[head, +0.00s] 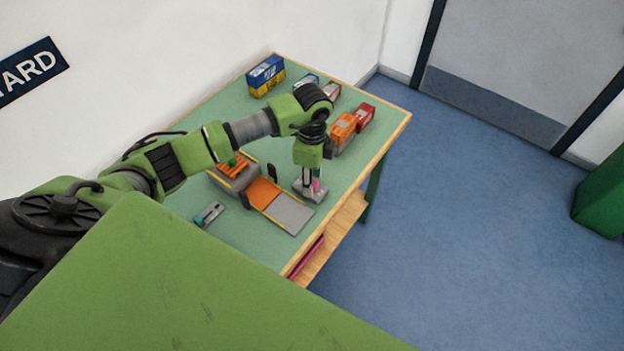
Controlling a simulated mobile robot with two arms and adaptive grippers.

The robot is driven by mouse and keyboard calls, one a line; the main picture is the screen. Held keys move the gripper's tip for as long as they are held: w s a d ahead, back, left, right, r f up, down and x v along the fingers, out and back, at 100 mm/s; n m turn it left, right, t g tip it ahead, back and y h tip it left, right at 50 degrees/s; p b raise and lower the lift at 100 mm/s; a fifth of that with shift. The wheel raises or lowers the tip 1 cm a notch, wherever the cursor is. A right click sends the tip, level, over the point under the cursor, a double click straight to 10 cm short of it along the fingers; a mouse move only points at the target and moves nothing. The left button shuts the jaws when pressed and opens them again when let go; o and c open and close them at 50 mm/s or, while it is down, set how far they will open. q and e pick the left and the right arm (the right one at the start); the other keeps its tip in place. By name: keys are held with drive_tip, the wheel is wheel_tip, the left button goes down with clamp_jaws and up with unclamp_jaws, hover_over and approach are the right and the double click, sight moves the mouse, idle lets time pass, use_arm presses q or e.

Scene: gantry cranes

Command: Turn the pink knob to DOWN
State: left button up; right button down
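The pink knob (317,186) shows as a small pink patch on a grey control box (322,197) on the green table. My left gripper (312,183) points down right at the knob, with its fingers close about it. The fingers hide part of the knob, and I cannot tell whether they touch it or how far they are closed. The knob's pointer and any DOWN label are too small to read. My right gripper is out of view.
An orange and grey plate (291,213) lies left of the control box, beside a grey block with orange parts (233,172). An orange container (343,127) and a red one (366,115) stand behind. A blue container (265,72) sits at the far edge.

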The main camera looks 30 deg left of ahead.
use_arm(q)
wheel_tip(320, 180, up, 11)
idle(0.3)
idle(0.5)
